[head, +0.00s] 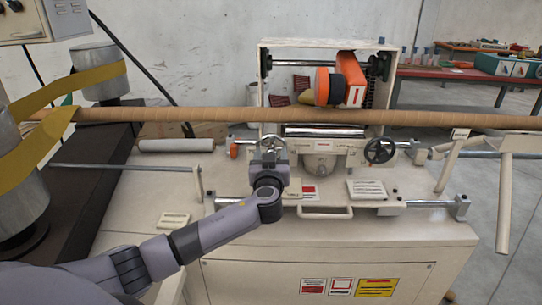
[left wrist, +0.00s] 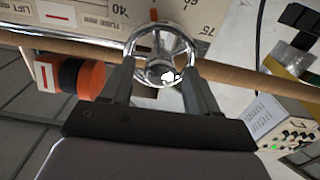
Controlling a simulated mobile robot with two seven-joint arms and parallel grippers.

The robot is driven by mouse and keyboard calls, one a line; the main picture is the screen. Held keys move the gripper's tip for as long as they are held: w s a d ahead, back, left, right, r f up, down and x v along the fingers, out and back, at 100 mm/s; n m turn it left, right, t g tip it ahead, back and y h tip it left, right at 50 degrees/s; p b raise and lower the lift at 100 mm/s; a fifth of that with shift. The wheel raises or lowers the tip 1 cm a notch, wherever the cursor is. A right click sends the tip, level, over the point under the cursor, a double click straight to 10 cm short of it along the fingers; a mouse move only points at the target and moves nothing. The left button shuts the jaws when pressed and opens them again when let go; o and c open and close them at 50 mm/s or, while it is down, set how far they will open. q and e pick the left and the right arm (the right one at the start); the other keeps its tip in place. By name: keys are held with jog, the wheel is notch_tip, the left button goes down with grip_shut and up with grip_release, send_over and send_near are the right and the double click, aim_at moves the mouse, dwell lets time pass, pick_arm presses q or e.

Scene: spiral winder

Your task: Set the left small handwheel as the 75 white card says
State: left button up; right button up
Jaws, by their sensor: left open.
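My left gripper (head: 270,152) is at the front of the machine, before the left small handwheel, which it mostly hides in the head view. In the left wrist view, the handwheel (left wrist: 135,45) is a shiny chrome ring with a central hub. The open fingers (left wrist: 160,68) stand on either side of its lower part; contact with the rim is unclear. A small orange mark (left wrist: 153,14) shows above the wheel. I cannot single out the white card. My right gripper is out of view.
A dark-rimmed handwheel (head: 379,150) is at the right of the machine. A long brown tube (head: 440,119) crosses above the front. An orange and black roller (head: 322,86) sits in the frame. Printed plates (head: 366,189) lie on the machine's top. A red bench (head: 450,73) stands behind.

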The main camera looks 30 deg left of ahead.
pick_arm(q)
jog(key=c, duration=1)
jog(key=shift+w+d+f+m+b, duration=0.1)
jog(key=shift+m+b, duration=0.05)
jog(key=shift+m, duration=3.85)
jog(key=shift+d+f+m+b, duration=0.1)
jog(key=shift+m+b, duration=0.05)
jog(key=shift+m, duration=3.85)
jog(key=shift+c, duration=0.2)
jog(key=o, duration=1)
